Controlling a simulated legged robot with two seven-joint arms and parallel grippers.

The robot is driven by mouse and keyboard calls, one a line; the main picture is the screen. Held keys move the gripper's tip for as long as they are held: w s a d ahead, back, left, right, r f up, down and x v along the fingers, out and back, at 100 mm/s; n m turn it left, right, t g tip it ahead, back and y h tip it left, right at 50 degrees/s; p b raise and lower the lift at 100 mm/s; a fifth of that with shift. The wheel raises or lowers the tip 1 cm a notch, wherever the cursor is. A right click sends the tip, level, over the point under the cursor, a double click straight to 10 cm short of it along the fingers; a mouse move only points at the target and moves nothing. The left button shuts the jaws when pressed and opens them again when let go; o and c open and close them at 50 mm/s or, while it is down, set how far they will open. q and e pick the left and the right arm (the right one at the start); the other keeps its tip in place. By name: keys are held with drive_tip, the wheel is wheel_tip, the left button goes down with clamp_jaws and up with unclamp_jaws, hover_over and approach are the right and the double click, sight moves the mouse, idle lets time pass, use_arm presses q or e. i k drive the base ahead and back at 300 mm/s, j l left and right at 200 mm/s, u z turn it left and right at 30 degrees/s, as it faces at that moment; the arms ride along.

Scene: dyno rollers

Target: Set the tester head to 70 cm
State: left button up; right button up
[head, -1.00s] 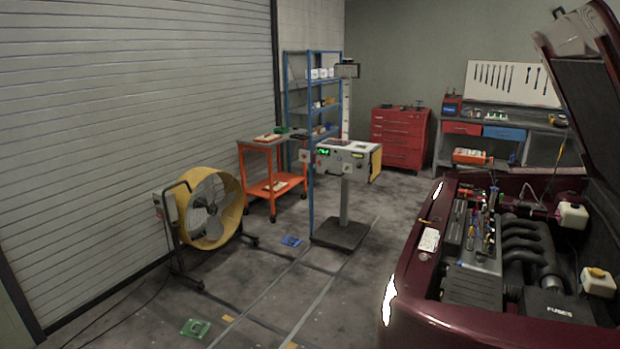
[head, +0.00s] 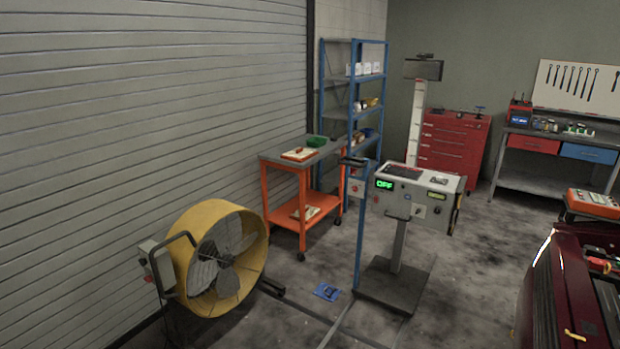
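The tester stands upright ahead, right of the picture's middle. Its head is a grey-white box (head: 415,198) with a small screen (head: 385,184) that reads OFF in green. The head sits on a grey column (head: 399,245) above a dark flat base (head: 395,285). A pale mast (head: 416,125) with marks on it rises behind the head, with a dark panel (head: 424,69) at its top. A handle sits on the head's front, low on the left. The marks are too small to read. Neither of my grippers shows.
A yellow fan (head: 222,260) stands at the lower left, an orange cart (head: 302,195) behind it. A blue post (head: 360,235) stands just left of the tester. A blue object (head: 327,292) lies on the floor. The dark red car (head: 560,290) is at the right.

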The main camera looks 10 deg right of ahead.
sight(393, 204)
drive_tip(key=i+l, duration=0.2)
drive_tip(key=i, duration=0.35)
drive_tip(key=i+l+z, duration=0.15)
drive_tip(key=i, duration=0.45)
drive_tip(key=i+l, duration=0.2)
drive_tip(key=i, duration=0.35)
drive_tip(key=i+l+u, duration=0.4)
drive_tip(key=l, duration=0.25)
drive_tip(key=i+l+u, duration=0.4)
drive_tip(key=l, duration=0.35)
drive_tip(key=l+z, duration=0.35)
drive_tip(key=l, duration=0.25)
drive_tip(key=l+z, duration=0.4)
drive_tip(key=l, duration=0.2)
drive_tip(key=i, duration=0.05)
